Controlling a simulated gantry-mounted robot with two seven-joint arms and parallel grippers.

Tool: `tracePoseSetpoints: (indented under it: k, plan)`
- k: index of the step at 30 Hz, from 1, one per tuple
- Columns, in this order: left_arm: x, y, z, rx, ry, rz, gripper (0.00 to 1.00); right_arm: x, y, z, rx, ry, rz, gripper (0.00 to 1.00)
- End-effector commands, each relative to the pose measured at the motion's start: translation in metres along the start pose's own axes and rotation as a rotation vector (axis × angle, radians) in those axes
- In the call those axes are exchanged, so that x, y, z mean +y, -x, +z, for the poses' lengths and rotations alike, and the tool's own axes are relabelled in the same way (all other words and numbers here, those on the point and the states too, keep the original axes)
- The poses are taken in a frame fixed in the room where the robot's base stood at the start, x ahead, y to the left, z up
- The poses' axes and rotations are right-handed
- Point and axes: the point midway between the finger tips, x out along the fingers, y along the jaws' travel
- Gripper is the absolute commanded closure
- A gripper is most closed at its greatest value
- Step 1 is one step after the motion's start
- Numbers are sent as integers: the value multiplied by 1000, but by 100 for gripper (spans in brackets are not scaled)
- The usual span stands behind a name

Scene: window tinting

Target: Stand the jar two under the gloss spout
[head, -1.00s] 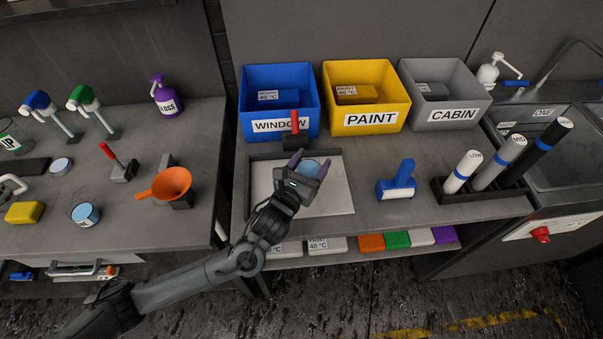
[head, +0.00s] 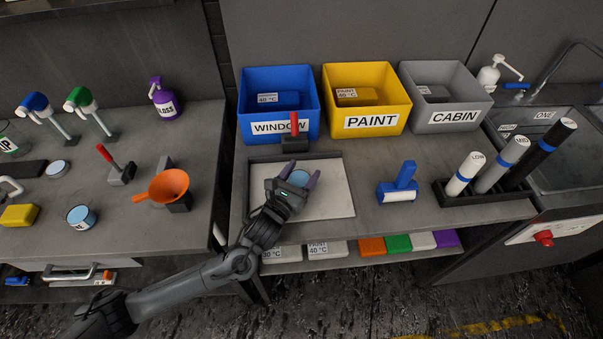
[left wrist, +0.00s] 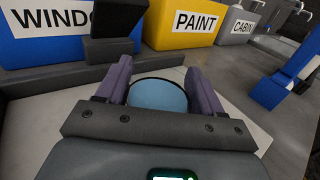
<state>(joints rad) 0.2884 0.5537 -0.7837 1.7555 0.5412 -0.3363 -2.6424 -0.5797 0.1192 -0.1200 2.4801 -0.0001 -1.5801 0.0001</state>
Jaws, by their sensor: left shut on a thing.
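My left gripper (head: 298,177) is shut on a blue-topped jar (head: 299,178), over the pale tray (head: 335,196). In the left wrist view the jar's round blue top (left wrist: 158,95) sits between the purple fingers. Its side label is hidden, and I cannot tell whether it touches the tray. A second blue-topped jar (head: 81,217) stands on the left bench, its label too small to read. The purple gloss bottle (head: 165,103) with its spout stands at the back of that bench. My right gripper is not in view.
An orange funnel (head: 170,186) and red-handled tool (head: 118,167) stand on the left bench. A gap separates the benches. Blue (head: 268,130), yellow (head: 365,124) and grey bins line the back. A blue roller (head: 399,184) lies right of the tray.

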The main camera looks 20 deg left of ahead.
Motion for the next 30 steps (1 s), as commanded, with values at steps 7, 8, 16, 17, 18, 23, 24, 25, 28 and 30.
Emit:
tracePoseSetpoints:
  k: [7, 8, 16, 17, 18, 23, 24, 25, 28, 30]
  plan:
    - [0, 0, -3, 0, 0, 0, 24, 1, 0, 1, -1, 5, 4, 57]
    - [0, 0, -3, 0, 0, 0, 19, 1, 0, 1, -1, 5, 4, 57]
    - [0, 0, -3, 0, 0, 0, 8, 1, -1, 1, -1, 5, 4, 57]
    - [0, 0, -3, 0, 0, 0, 8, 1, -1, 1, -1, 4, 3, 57]
    - [0, 0, -3, 0, 0, 0, 8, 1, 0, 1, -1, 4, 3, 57]
    - [0, 4, 0, 2, -1, 0, 8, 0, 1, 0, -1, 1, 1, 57]
    - [0, 8, 0, 3, -2, 0, 8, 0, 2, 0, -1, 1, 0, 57]
    - [0, 11, 0, 3, -2, 0, 8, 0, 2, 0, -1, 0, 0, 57]
    - [0, 26, 0, 3, 0, -1, 8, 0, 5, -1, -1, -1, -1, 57]
    - [0, 39, 0, 4, -1, -2, 8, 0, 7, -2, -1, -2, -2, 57]
